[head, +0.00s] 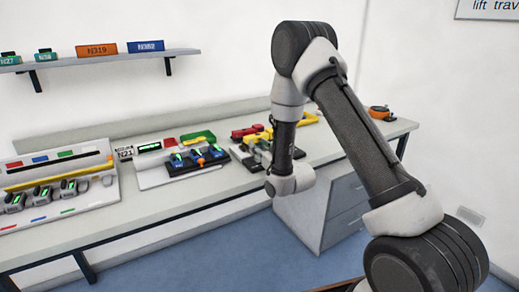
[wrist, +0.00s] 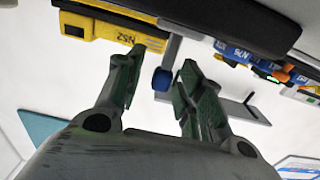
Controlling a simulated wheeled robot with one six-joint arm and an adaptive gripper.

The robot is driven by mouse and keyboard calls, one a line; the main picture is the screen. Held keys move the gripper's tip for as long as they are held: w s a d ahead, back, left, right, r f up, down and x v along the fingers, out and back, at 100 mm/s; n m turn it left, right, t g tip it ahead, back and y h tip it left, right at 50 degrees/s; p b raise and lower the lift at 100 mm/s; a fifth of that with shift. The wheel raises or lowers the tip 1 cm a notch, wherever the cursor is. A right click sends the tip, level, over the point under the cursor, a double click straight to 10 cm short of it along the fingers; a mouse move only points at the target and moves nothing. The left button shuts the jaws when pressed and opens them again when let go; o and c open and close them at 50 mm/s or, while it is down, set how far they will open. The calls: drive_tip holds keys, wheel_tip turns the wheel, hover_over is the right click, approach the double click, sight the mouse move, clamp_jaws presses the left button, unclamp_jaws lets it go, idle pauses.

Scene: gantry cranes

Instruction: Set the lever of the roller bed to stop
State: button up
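In the wrist view a blue knob (wrist: 162,80) sits on the end of a grey rod (wrist: 172,50). It looks like a lever, but I cannot read any stop mark near it. My gripper (wrist: 158,68) is open, with one finger on each side of the knob. I cannot tell whether either finger touches it. In the head view the end of my arm is over the bench, and my gripper cannot be made out clearly there.
The long bench (head: 150,215) carries a blue-knobbed control panel (head: 195,160), a green tray (head: 198,138), red blocks (head: 246,132) and a left rack (head: 60,190). A wall shelf (head: 100,58) holds labelled boxes. An orange item (head: 379,112) stands at the bench's right end.

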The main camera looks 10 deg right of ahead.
drive_tip(key=v, duration=0.7)
drive_tip(key=shift+s, duration=0.2)
drive_tip(key=s+d+r+m+g+h, duration=0.2)
drive_tip(key=s+d+r+g+h, duration=0.3)
drive_tip(key=d+r, duration=0.6)
drive_tip(key=s+d+r+g, duration=0.1)
drive_tip(key=s+r+g, duration=0.2)
drive_tip(key=s, duration=1.2)
drive_tip(key=s+d+r+m+g, duration=0.1)
drive_tip(key=s+r+g, duration=0.3)
drive_tip(key=s, duration=1.2)
drive_tip(key=shift+s+d+r+m+g+h, duration=0.3)
drive_tip(key=shift+d+g, duration=0.2)
drive_tip(key=shift+d, duration=0.2)
